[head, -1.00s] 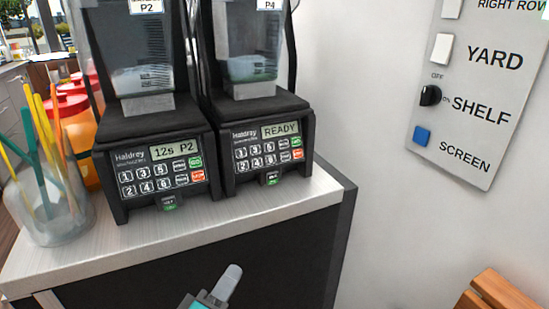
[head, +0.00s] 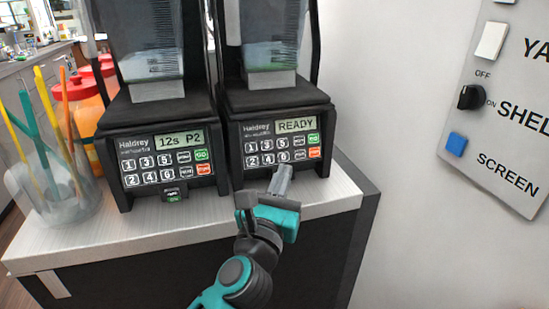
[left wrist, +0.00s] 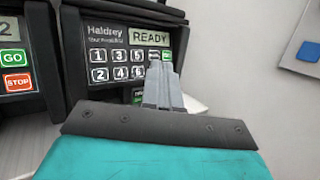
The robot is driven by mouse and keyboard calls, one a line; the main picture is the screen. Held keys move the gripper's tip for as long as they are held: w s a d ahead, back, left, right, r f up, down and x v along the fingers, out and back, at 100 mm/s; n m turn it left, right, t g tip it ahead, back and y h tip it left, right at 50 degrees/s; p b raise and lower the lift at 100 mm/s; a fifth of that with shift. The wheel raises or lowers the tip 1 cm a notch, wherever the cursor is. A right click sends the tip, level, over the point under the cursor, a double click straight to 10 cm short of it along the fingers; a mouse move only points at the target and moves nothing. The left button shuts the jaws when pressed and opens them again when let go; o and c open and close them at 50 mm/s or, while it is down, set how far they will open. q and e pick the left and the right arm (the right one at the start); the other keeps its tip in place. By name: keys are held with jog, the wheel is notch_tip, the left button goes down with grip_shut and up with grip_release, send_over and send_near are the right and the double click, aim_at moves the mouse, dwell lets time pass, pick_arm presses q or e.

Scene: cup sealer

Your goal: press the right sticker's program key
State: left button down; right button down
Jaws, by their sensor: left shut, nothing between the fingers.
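The right blender (head: 276,97) has a keypad panel (head: 249,128) with number keys, a green GO key, a red STOP key and a screen (head: 296,125) reading READY. Its sticker is out of view now; a second ago it read P4. Key 4 (left wrist: 118,73) is visible in the lower row in the left wrist view. My left gripper (head: 281,172) is shut and empty, its tips in front of the panel's lower edge, just below the lower row in the head view. In the left wrist view the tips (left wrist: 160,66) cover part right of key 6. I cannot tell whether they touch. My right gripper is not in view.
The left blender (head: 159,110) stands close beside, its screen reading 12s P2. A jar of coloured straws (head: 70,205) and orange bottles (head: 88,120) stand at left on the counter (head: 60,245). A switch panel (head: 500,150) is on the right wall.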

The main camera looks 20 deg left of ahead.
aim_at(268, 159)
pick_arm(q)
jog(key=w+a, duration=0.1)
jog(key=w, duration=0.1)
jog(key=w+a+f+b, duration=0.1)
jog(key=w, duration=0.1)
jog(key=w+a+f+b, duration=0.1)
jog(key=a, duration=0.1)
jog(key=shift+w+f, duration=0.25)
jog(key=shift+w, duration=0.15)
jog(key=shift+w+a+f+b, duration=0.15)
jog(key=shift+w+a+b, duration=0.25)
jog(key=shift+w, duration=0.15)
jog(key=shift+w, duration=0.1)
dwell(1.6)
jog(key=shift+w+a+f, duration=0.1)
jog(key=shift+w+a, duration=0.1)
jog(key=shift+w, duration=0.05)
jog(key=shift+w+a+f, duration=0.1)
jog(key=shift+w+a, duration=0.1)
jog(key=shift+w, duration=0.05)
dwell(0.8)
jog(key=shift+s+d+r+p, duration=0.25)
jog(key=shift+s+d+p, duration=0.2)
jog(key=shift+s, duration=0.15)
